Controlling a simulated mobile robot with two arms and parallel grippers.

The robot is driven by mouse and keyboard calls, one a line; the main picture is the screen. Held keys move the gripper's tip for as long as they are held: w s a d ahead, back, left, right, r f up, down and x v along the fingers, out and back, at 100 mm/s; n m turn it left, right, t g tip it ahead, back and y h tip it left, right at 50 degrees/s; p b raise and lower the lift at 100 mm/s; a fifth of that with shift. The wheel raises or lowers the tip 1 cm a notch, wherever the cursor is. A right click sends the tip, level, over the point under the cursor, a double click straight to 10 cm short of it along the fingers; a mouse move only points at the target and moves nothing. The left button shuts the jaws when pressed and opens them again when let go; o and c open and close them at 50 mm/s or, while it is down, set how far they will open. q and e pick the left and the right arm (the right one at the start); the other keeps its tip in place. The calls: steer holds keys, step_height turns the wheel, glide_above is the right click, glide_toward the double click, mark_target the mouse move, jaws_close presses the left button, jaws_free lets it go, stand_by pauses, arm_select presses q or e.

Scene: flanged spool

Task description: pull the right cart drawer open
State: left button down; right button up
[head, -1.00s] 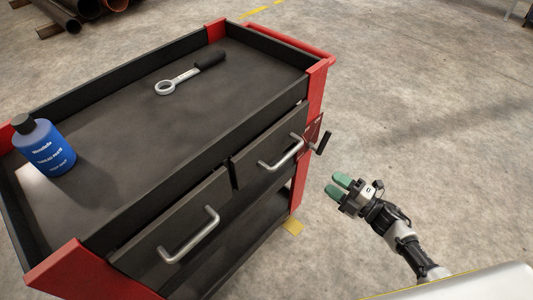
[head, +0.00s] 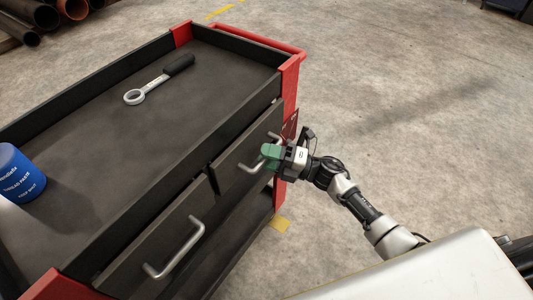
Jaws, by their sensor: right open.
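The right cart drawer (head: 230,165) has a dark front with a silver bar handle (head: 252,168). It looks shut. My right gripper (head: 268,154), with green fingertips, is at the right part of this handle and covers some of it. Its jaws are open. I cannot tell whether the fingers touch the bar or lie around it. The left drawer (head: 140,245), with its own silver handle (head: 176,250), also looks shut. My left gripper is not in view.
A lower shelf (head: 240,230) lies under the drawers. Open concrete floor (head: 400,120) is to the right. Pipes (head: 45,15) lie at the back left.

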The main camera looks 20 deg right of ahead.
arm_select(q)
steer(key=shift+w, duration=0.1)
arm_select(e)
steer(key=shift+a, duration=0.15)
steer(key=shift+c, duration=0.2)
jaws_close()
